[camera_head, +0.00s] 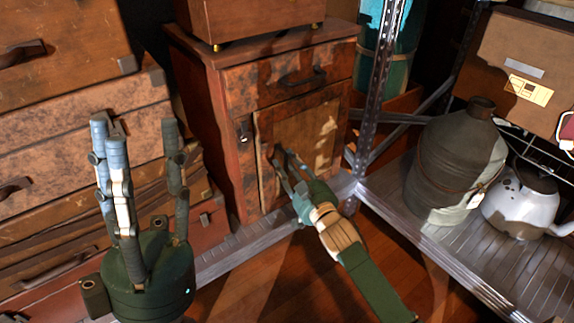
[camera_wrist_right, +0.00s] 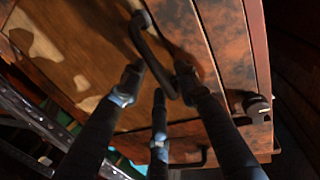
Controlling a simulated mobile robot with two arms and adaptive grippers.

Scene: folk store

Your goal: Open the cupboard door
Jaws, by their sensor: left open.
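The wooden cupboard (camera_head: 212,125) stands at the back centre, with a drawer above its door (camera_head: 312,130). The door appears shut. Its dark curved handle (camera_wrist_right: 149,48) shows in the right wrist view. My right gripper (camera_head: 285,155) is at the left part of the door, fingers pointing at it. In the wrist view its fingers (camera_wrist_right: 158,84) are spread, with the lower end of the handle between the tips. Whether they touch it cannot be told. My left gripper (camera_head: 140,130) is open and empty, pointing up at the front left, apart from the cupboard.
Stacked suitcases (camera_head: 85,130) fill the left side. A metal shelf (camera_head: 385,205) stands close to the right of the cupboard, holding a large dark jug (camera_head: 450,160) and a white kettle (camera_head: 520,205). A brown case (camera_head: 260,15) rests on the cupboard. Some wooden floor in front is free.

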